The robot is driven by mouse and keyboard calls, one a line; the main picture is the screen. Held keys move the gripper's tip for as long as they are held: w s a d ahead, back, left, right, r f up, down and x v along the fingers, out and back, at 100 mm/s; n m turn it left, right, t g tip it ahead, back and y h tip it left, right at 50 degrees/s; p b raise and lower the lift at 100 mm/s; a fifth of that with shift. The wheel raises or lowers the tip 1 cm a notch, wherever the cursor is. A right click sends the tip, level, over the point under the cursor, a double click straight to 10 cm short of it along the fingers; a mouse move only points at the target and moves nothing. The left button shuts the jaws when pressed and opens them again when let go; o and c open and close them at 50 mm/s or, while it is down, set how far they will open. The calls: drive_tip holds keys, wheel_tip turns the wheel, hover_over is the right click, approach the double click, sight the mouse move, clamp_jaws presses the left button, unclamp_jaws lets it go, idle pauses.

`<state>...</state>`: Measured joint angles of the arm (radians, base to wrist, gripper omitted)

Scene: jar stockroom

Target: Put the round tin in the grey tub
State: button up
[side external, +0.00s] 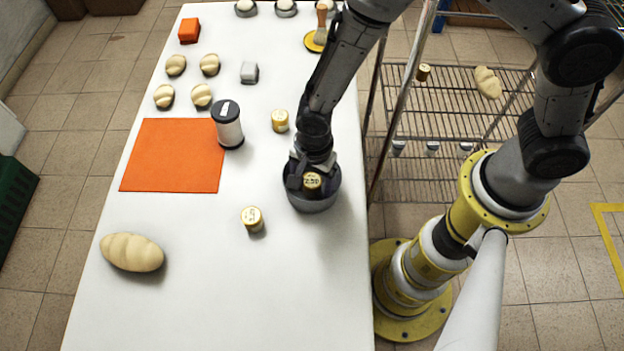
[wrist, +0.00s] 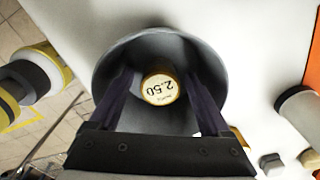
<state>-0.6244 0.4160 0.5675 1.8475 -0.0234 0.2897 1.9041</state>
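A small round tin (wrist: 160,88) with a gold rim and a pale lid marked 2.50 is inside the grey tub (wrist: 108,62). The tin also shows in the side view (side external: 313,181), within the tub (side external: 316,205) near the table's right edge. My gripper (wrist: 160,90) points down into the tub, with one finger on each side of the tin. The fingers are spread, and gaps show between them and the tin. In the side view my gripper (side external: 311,178) partly hides the tub. The tin's underside is hidden.
Similar tins stand on the table, one behind the tub (side external: 280,120) and one in front (side external: 252,218). A dark-capped white jar (side external: 228,128) stands at the edge of an orange mat (side external: 165,160). A loaf (side external: 132,252) lies front left. A wire rack (side external: 455,100) stands right.

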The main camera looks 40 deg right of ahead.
sight(313, 181)
drive_tip(key=d+r+n+t, duration=0.1)
drive_tip(key=d+r+n, duration=0.15)
drive_tip(key=r, duration=0.75)
drive_tip(key=d+r+n, duration=0.1)
drive_tip(key=d+r, duration=0.3)
drive_tip(key=r, duration=0.7)
drive_tip(key=s+d+r+n+t, duration=0.4)
drive_tip(key=s+d+r+n, duration=0.6)
drive_tip(key=s+d, duration=0.3)
drive_tip(key=shift+s+d+n, duration=0.15)
drive_tip(key=shift+d+n, duration=0.3)
drive_tip(key=shift+d, duration=0.4)
